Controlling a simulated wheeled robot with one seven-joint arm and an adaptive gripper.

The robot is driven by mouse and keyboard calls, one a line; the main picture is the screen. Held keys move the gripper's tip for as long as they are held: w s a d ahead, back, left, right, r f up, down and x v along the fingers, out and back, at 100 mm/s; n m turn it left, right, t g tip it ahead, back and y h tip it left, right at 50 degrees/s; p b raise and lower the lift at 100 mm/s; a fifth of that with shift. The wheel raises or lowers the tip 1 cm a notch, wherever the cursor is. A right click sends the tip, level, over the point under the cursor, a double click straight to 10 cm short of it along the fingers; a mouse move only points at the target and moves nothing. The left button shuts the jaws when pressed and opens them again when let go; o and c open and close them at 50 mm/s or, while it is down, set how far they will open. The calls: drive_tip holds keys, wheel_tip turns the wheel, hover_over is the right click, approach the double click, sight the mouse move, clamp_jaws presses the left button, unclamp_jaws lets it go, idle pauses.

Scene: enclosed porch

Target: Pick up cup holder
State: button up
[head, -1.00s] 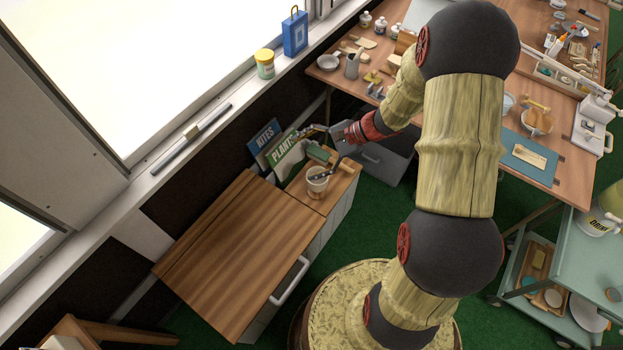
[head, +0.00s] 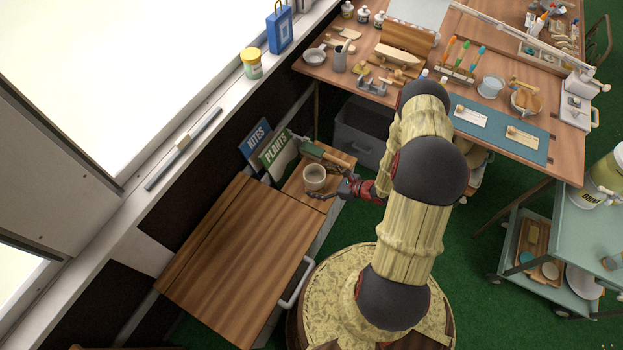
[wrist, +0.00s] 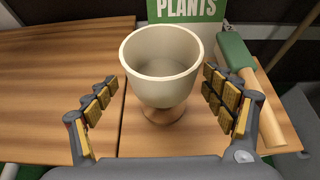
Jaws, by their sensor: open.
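The cup holder appears to be the cream, cup-shaped vessel (head: 314,178) on the small wooden cabinet top. In the wrist view the cup (wrist: 161,68) stands upright, with an open, empty-looking bowl and a narrow brownish foot. My gripper (head: 325,192) is at the cup's near right side in the head view. In the wrist view my gripper (wrist: 160,98) is open, with one padded finger on each side of the cup. Gaps show between the pads and the cup, and nothing is held.
A green-and-wood tool (wrist: 246,72) lies right of the cup. The PLANTS book (wrist: 186,10) and KITES book (head: 255,144) stand behind. The wooden cabinet top (head: 240,260) to the left is clear. A grey bin (head: 362,130) stands beyond.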

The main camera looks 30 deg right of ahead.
drive_tip(key=b+x, duration=0.2)
drive_tip(key=x, duration=0.5)
drive_tip(key=shift+w+d+b, duration=0.1)
drive_tip(key=shift+b, duration=0.25)
drive_tip(key=shift+c, duration=0.4)
drive_tip(key=c, duration=1.4)
